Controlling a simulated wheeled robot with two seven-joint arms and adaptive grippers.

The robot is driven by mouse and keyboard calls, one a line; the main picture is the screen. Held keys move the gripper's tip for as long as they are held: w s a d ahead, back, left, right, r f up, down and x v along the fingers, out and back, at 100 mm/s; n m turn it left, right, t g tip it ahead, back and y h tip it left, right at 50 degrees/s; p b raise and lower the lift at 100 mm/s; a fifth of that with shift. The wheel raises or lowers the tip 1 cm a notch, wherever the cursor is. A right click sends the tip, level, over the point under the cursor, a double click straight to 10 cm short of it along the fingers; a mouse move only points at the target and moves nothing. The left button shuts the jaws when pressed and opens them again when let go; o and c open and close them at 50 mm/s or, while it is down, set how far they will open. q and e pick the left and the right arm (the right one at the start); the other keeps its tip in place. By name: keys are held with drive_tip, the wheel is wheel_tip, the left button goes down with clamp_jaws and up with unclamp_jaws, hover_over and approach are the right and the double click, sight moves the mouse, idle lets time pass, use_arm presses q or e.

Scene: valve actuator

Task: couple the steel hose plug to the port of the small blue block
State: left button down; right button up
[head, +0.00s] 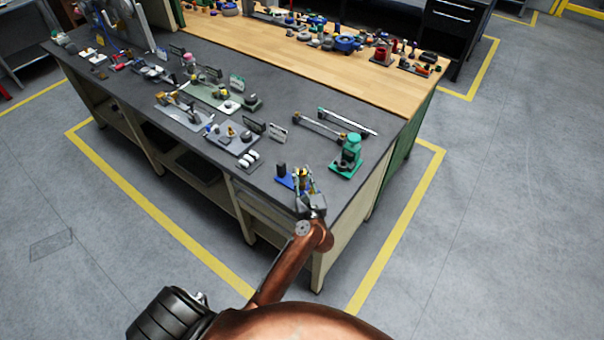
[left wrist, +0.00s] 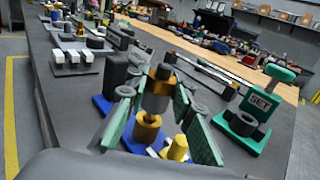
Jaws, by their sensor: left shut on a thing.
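The small blue block (head: 284,183) sits near the bench's front right corner. It also shows in the left wrist view (left wrist: 101,104), with a dark upright part on it and a brass, ring-like port (left wrist: 147,130). My left gripper (left wrist: 158,98) has its green-padded fingers shut on the steel hose plug (left wrist: 156,102), which has a brass upper collar. The plug appears upright, just above or at the port; I cannot tell whether they touch. In the head view my left gripper (head: 303,182) partly covers the block. My right gripper is in neither view.
A green fixture (head: 347,157), labelled SET in the left wrist view (left wrist: 245,120), stands close to the right. White blocks (head: 249,159) lie to the left. The bench's edge is close.

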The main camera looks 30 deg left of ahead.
sight(302, 170)
use_arm(q)
drive_tip(key=shift+f+b, duration=0.5)
drive_tip(key=shift+f, duration=0.35)
drive_tip(key=c, duration=1.6)
unclamp_jaws()
wheel_tip(302, 170, up, 10)
drive_tip(key=shift+r, duration=0.1)
drive_tip(key=shift+d, duration=0.1)
